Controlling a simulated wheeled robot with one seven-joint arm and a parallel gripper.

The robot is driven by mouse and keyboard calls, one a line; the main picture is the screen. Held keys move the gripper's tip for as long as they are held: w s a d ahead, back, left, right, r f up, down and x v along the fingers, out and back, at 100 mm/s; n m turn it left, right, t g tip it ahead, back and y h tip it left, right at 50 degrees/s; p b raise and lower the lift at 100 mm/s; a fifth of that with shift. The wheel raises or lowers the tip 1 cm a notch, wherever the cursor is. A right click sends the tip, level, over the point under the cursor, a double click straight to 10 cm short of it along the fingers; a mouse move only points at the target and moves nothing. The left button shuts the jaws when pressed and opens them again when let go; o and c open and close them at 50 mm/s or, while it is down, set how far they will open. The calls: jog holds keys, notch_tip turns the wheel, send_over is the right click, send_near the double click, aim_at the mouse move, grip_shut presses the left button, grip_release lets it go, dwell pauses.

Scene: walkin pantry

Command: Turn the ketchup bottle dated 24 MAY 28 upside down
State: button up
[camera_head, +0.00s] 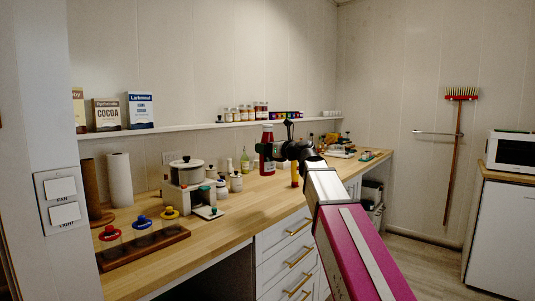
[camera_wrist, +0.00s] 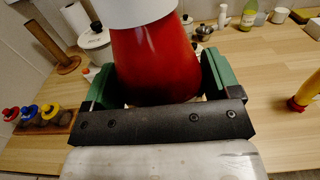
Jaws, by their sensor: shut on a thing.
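A red ketchup bottle (camera_head: 266,150) stands out above the counter in the head view, roughly upright, with a pale band across it. My gripper (camera_head: 277,149) is shut on it from the right. In the wrist view the red bottle (camera_wrist: 155,65) fills the space between the green fingers of my gripper (camera_wrist: 158,80), with a white part at the top edge of the picture. No date can be read on it. A smaller red and yellow bottle (camera_wrist: 304,92) stands apart on the counter at the right of the wrist view.
The wooden counter (camera_head: 240,208) is clear in front of my gripper. A shelf (camera_head: 175,129) with boxes and jars runs along the wall.

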jog(key=shift+r, duration=4.2)
jog(key=shift+s+d, duration=0.1)
